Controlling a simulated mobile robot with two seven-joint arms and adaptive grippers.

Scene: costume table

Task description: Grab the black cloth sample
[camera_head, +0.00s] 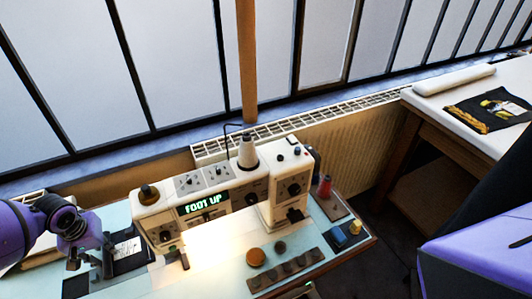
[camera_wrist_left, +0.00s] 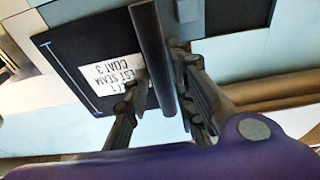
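The black cloth sample (camera_wrist_left: 70,50) lies flat in the left wrist view, with a white label reading roughly "test seam coat 3". A raised dark strip (camera_wrist_left: 154,50) stands along its right side; I cannot tell if it is part of the cloth. In the head view, dark cloth (camera_head: 130,254) shows at the left end of the table, partly hidden by my gripper. My left gripper (camera_head: 91,262) is over it, pointing down. In the left wrist view its fingers (camera_wrist_left: 160,82) are apart, one on each side of the strip. My right gripper is out of view.
A cream sewing machine (camera_head: 228,197) with a lit "FOOT UP" display stands right of my left gripper. A thread cone (camera_head: 247,152), a red spool (camera_head: 324,187) and a dark tray (camera_head: 285,270) are nearby. A second table (camera_head: 440,106) holds another black cloth (camera_head: 490,110).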

